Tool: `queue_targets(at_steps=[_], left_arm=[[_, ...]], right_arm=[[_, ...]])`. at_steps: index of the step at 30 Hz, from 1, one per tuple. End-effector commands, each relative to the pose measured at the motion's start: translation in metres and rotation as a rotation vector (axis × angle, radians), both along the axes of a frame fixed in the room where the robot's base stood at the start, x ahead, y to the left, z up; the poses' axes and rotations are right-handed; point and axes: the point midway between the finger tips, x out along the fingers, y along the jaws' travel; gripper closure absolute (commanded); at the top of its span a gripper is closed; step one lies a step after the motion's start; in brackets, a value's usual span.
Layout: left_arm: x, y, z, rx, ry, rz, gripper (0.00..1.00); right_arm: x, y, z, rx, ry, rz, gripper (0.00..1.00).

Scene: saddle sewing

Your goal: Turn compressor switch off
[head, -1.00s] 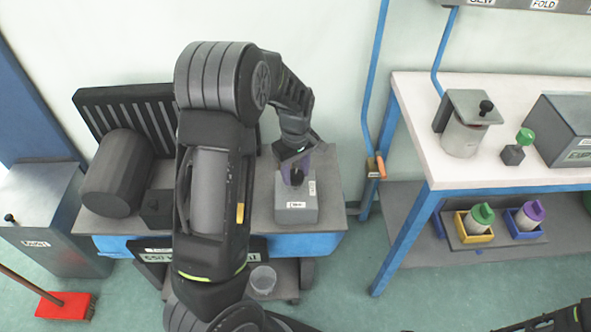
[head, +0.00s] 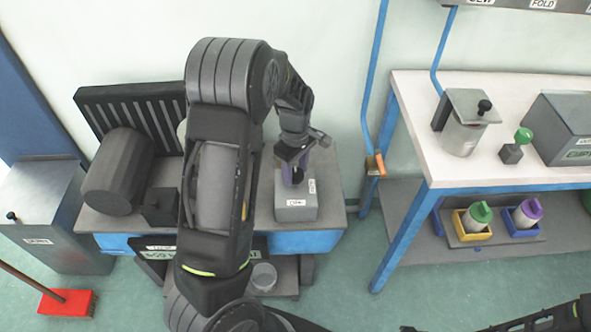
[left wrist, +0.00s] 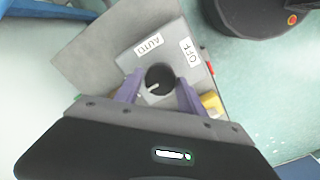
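The compressor switch is a black round knob (left wrist: 160,79) with a pale pointer mark on top of a grey box (head: 296,207). The box has white labels, AUTO (left wrist: 149,44) and OFF (left wrist: 190,53), in the left wrist view. The pale mark points toward the lower left of that view, away from the OFF label. My left gripper (head: 293,172) is over the box from above. In the left wrist view its purple fingers (left wrist: 159,92) stand on both sides of the knob. Whether they touch it I cannot tell. My right gripper is not clearly visible.
The box sits on a grey cart top (head: 262,215) beside a dark cylinder (head: 120,172). A white-topped table (head: 480,165) with a canister stands to the right. A red broom (head: 67,303) and a grey bin (head: 50,220) are at the left.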

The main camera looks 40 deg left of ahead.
Motion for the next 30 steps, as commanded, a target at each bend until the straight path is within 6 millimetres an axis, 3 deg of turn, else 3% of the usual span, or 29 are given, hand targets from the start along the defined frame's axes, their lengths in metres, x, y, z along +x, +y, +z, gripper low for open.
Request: queue_targets(at_steps=[6, 16, 30], left_arm=[[0.0, 0.0, 0.0, 0.0, 0.001, -0.002, 0.36], [0.0, 0.0, 0.005, 0.0, 0.0, -0.004, 0.36], [0.0, 0.0, 0.071, 0.0, -0.001, -0.003, 0.36]], right_arm=[[0.0, 0.0, 0.0, 0.0, 0.0, 0.0, 0.64], [0.0, 0.0, 0.0, 0.0, 0.0, 0.0, 0.64], [0.0, 0.0, 0.0, 0.0, 0.0, 0.0, 0.64]])
